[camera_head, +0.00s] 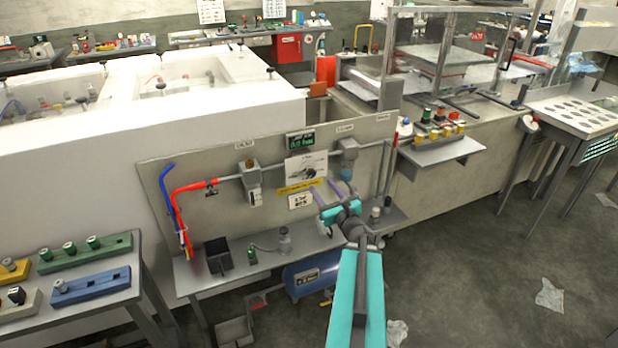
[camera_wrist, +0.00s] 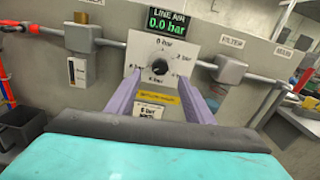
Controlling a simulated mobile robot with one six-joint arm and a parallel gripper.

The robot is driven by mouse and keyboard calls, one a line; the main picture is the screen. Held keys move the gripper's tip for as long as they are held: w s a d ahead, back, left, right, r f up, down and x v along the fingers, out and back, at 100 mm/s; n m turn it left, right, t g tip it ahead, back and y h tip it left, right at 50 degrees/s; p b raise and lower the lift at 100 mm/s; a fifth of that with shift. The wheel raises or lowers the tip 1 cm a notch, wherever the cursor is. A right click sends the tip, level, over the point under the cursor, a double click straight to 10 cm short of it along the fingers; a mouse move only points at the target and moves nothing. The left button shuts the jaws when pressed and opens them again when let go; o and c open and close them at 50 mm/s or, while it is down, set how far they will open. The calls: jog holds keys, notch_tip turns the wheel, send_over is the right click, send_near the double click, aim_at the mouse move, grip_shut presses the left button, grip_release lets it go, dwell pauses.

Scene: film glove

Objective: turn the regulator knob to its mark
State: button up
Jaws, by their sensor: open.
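The regulator knob (camera_wrist: 158,67) is small, round and black, at the middle of a white dial plate (camera_wrist: 176,52) with bar marks around it. The top mark reads 0 bar. The way the knob points is too small to tell. The plate also shows on the grey panel in the head view (camera_head: 306,165). A green-lettered display (camera_wrist: 166,19) above it reads LINE AIR 0.0 bar. My gripper (camera_wrist: 160,77) is open, its two purple fingers reaching toward the plate on either side of the knob, with nothing between them. My gripper also shows in the head view (camera_head: 324,191). Contact with the knob is not visible.
A grey pipe (camera_head: 227,178) runs along the panel, with a filter housing (camera_wrist: 228,68) to the right. A yellow label (camera_wrist: 158,97) and a white note (camera_wrist: 148,111) sit below the plate. A blue tank (camera_head: 313,273) is under the bench.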

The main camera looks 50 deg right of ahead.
aim_at(311, 174)
jog(key=shift+p+x, duration=1.95)
jog(key=shift+x, duration=3.75)
jog(key=c, duration=1)
jog(key=shift+a, duration=0.3)
jog(key=shift+c, duration=0.2)
jog(key=shift+d, duration=0.2)
jog(key=shift+b, duration=0.4)
